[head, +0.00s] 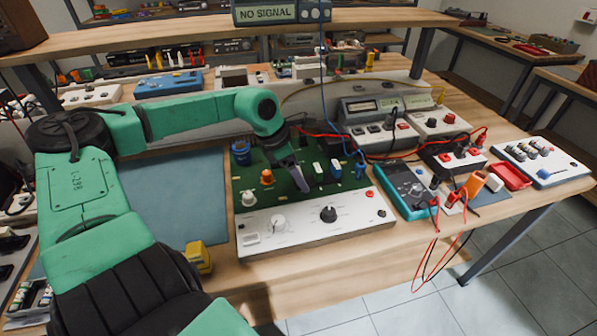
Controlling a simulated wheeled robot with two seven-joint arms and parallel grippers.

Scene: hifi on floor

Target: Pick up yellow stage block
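A small yellow block (199,257) sits at the front edge of the wooden workbench, beside my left arm and just left of the white control panel. My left arm comes in from the left and reaches across the bench. My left gripper (299,178) points down over the green board (258,168), well behind and to the right of the yellow block. Its fingers look narrow and close together, but I cannot tell whether they are open or shut. My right gripper is not in view.
The board holds an orange block (267,177), a white block (318,171) and a blue block (360,171). The white panel (310,222) with knobs lies in front. A teal multimeter (408,188) with hanging leads stands right. A blue-grey mat (172,205) lies left, largely clear.

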